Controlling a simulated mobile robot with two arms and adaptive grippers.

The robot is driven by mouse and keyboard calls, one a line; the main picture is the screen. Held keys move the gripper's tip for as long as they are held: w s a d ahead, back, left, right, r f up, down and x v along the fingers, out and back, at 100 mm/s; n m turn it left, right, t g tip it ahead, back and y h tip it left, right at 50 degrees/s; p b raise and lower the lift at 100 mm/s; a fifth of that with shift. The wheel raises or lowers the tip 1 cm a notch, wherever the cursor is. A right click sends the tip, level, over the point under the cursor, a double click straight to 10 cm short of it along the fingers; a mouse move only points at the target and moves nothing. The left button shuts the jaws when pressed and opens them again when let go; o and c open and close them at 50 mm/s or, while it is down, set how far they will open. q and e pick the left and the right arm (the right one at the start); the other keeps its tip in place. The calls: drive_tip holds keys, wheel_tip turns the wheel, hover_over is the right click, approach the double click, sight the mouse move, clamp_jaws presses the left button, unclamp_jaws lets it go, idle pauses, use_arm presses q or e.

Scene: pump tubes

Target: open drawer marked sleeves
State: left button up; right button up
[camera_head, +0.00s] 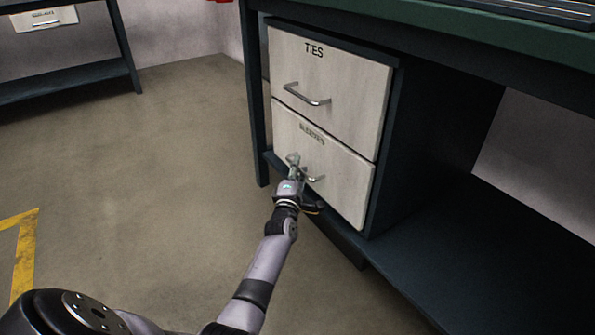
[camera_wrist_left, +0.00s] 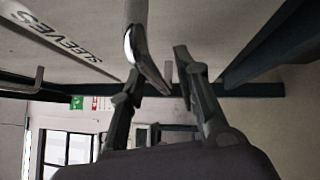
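The drawer marked SLEEVES (camera_head: 345,190) is the lower of two pale drawers in a dark cabinet, and its front looks flush with the one above. Its metal handle (camera_head: 316,178) is partly hidden by my left gripper (camera_head: 294,160), which is at the handle's left part. In the left wrist view, the SLEEVES label (camera_wrist_left: 75,45) shows at upper left. There the handle (camera_wrist_left: 143,55) reaches between the spread fingers of my left gripper (camera_wrist_left: 158,66), with a gap visible beside it. My right gripper is not in view.
The TIES drawer (camera_head: 335,85) with its own handle (camera_head: 307,95) sits directly above. A dark lower shelf (camera_head: 480,260) lies to the right. The floor (camera_head: 150,180) at left is open, with a yellow line (camera_head: 25,255). Another bench (camera_head: 75,75) stands at far left.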

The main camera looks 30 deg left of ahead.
use_arm(q)
drive_tip(key=shift+c, duration=0.6)
clamp_jaws()
